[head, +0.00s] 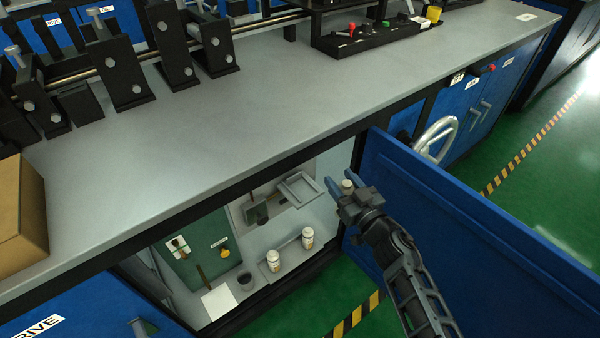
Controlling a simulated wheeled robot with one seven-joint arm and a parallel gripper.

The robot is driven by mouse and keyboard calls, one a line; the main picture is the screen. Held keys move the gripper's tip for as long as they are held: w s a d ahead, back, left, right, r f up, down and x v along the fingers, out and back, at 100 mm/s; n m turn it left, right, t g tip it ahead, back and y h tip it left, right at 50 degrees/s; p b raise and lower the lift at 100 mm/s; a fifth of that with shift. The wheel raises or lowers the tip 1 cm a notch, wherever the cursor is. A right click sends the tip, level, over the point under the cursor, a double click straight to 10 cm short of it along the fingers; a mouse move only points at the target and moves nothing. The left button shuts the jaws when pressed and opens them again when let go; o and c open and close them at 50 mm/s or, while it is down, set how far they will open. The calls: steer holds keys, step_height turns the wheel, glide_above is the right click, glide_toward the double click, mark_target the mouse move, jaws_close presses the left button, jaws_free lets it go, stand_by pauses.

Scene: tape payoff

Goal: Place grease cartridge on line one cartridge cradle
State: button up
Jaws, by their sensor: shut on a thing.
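My gripper (343,184) is in front of the open cabinet, beside the inner edge of its blue door. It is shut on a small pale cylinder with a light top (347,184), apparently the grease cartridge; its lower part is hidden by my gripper. Inside the cabinet, a grey rectangular bracket with an open frame (299,189) is on the back wall, left of my gripper. I cannot tell whether this is the line one cartridge cradle. Two similar white labelled containers (273,260) (307,238) stand upright on the cabinet's lower ledge.
The grey bench top (250,110) overhangs the cabinet opening. The open blue door (470,230) stands right of my arm. A green panel (195,250), a dark cup (245,281) and a white sheet (219,301) are inside the cabinet. A cardboard box (20,210) sits on the bench at left.

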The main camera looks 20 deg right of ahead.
steer(key=w+a+b, duration=0.3)
steer(key=w+b, duration=0.1)
steer(key=w, duration=0.4)
steer(key=w+a+b, duration=0.2)
steer(key=w+b, duration=0.2)
steer(key=w, duration=0.4)
step_height(320, 180, down, 7)
steer(key=b, duration=0.7)
steer(key=shift+w+a, duration=0.2)
steer(key=shift+w, duration=0.25)
steer(key=shift+b, duration=0.35)
steer(key=o, duration=0.7)
steer(key=shift+f, duration=0.2)
steer(key=o, duration=0.5)
steer(key=shift+c, duration=0.2)
steer(key=shift+r, duration=0.1)
